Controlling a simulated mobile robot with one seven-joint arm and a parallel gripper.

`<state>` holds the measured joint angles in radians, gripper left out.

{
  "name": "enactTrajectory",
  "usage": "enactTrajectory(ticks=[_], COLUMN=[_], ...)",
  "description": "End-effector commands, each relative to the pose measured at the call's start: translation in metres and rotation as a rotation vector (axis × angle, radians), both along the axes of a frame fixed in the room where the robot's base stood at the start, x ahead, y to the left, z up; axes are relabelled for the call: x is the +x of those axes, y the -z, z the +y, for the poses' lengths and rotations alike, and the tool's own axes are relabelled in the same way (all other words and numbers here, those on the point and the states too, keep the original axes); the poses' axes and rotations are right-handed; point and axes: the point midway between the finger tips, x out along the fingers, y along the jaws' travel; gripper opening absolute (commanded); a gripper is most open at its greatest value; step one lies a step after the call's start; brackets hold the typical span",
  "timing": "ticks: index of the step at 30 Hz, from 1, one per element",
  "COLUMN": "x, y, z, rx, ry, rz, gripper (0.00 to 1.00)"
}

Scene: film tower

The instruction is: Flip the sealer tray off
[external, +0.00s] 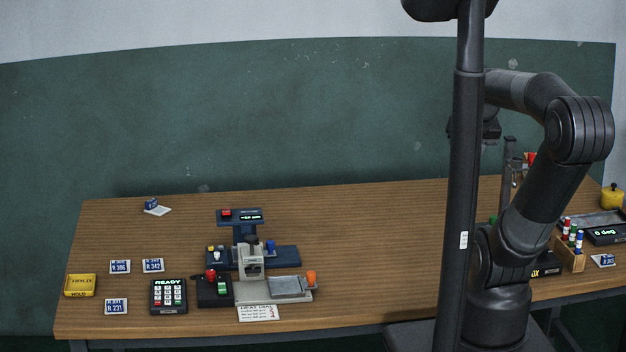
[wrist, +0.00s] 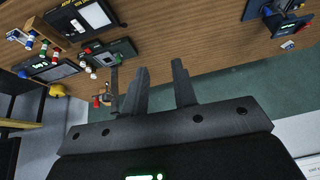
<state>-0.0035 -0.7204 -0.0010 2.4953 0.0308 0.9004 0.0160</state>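The sealer (external: 250,268) is a grey press near the table's front, left of centre in the external view. Its flat grey tray (external: 288,287) sticks out to the right, with an orange knob (external: 311,277) at the right end. A black box (external: 213,293) with a red knob and a green lit switch sits against its left side. My gripper (wrist: 160,66) is open and empty in the wrist view, its two fingers apart. In the external view it is up above the table's right part, partly hidden behind my column, far from the sealer. The tray is not clearly seen in the wrist view.
A blue device (external: 270,255) stands just behind the sealer. A keypad reading READY (external: 168,297), blue tags (external: 153,266) and a yellow HOLD tray (external: 80,286) lie left. A bottle rack (external: 571,255) and scale (external: 604,234) crowd the right. The table's middle (external: 370,240) is clear.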

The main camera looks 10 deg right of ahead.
Motion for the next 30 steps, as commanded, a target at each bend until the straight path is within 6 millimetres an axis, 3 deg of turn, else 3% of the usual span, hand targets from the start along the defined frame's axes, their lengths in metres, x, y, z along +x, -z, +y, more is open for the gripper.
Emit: enactTrajectory(ticks=[9,30], x=[0.029,0.09], y=[0.036,0.133], z=[0.037,0.124], rx=[0.233,0.675], ry=[0.139,0.67], rz=[0.194,0.704], gripper=[0.0,0.0])
